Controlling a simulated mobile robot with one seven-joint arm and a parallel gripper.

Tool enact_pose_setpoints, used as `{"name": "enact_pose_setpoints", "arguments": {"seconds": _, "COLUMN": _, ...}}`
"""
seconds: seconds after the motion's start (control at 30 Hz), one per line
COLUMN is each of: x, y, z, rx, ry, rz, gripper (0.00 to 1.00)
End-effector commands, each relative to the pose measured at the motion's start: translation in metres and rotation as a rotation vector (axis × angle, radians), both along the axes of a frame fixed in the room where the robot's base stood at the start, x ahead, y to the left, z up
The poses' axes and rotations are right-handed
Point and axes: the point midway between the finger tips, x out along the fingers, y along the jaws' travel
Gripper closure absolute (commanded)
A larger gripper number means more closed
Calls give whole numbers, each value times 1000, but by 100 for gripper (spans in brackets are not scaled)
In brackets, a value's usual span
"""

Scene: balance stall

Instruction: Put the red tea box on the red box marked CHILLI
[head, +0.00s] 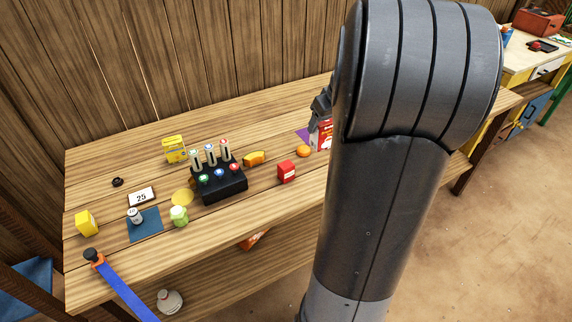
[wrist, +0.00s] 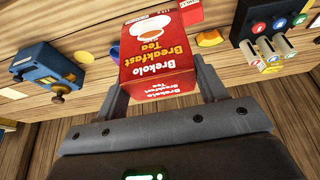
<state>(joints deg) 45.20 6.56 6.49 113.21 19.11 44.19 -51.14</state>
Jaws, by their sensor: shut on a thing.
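The red tea box (wrist: 155,55), lettered "Brekolo Breakfast Tea", is between the two fingers of my gripper (wrist: 161,78) in the wrist view. My gripper is shut on it. In the head view the tea box (head: 325,135) shows only in part, left of my arm, which hides the rest. I cannot tell how high it is above the table. A small red box (head: 287,172) stands on the table toward the front, left of the tea box; its marking is too small to read. A red box also shows at the top of the wrist view (wrist: 191,12), beyond the tea box.
An orange (head: 304,151) lies between the tea box and the small red box. The wooden table (head: 255,208) is bare in front.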

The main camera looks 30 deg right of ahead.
Motion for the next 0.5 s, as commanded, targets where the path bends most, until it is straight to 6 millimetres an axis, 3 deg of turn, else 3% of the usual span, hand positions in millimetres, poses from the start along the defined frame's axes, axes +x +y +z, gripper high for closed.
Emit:
{"name": "enact_pose_setpoints", "arguments": {"seconds": 0.17, "x": -6, "y": 8, "z": -3, "rx": 2, "ry": 0, "rz": -4, "gripper": 58}}
{"name": "enact_pose_setpoints", "arguments": {"seconds": 0.5, "x": 50, "y": 54, "z": -47, "rx": 2, "ry": 1, "rz": 0, "gripper": 58}}
